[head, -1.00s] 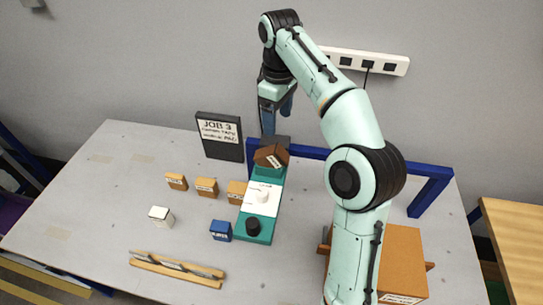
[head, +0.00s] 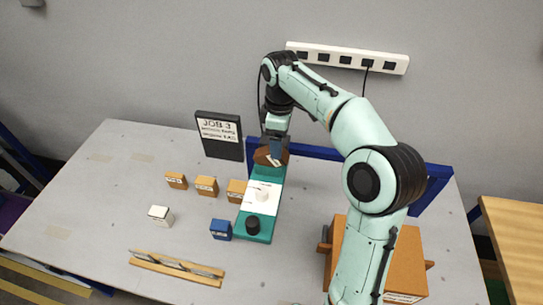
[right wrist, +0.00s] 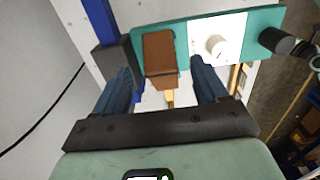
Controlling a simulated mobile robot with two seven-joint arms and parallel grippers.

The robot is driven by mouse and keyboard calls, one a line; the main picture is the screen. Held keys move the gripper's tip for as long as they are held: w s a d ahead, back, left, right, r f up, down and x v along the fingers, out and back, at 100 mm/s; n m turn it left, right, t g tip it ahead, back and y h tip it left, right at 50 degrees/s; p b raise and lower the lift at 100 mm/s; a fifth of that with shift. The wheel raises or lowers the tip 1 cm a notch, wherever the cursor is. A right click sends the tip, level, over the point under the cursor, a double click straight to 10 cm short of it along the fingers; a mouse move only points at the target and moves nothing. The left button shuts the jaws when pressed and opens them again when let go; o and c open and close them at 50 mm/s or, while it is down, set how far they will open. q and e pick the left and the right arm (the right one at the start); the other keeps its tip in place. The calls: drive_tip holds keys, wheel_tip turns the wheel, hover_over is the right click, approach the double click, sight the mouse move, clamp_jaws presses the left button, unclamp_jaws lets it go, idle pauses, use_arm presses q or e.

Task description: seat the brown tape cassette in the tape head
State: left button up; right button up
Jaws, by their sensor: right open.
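The brown tape cassette (head: 262,157) is at the far end of the teal plotter bed (head: 254,229). In the right wrist view the cassette (right wrist: 159,52) lies over the teal bed, beside a dark grey block (right wrist: 118,60) that may be the tape head. I cannot tell whether it is fully seated. My right gripper (head: 273,152) is at the cassette in the head view and hides part of it and the block. In the right wrist view my right gripper (right wrist: 163,84) is open, its blue fingers apart with the cassette ahead between them. My left gripper is not in view.
A blue rail (head: 318,152) runs behind the bed. A dark sign (head: 219,136) stands to its left. Several tan blocks (head: 206,187), a blue block (head: 221,230) and a white block (head: 160,216) lie left of the bed. A brown box (head: 403,252) stands at the right.

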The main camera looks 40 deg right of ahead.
wheel_tip(320, 180, down, 4)
drive_tip(key=shift+f, duration=0.25)
drive_tip(key=c, duration=1.2)
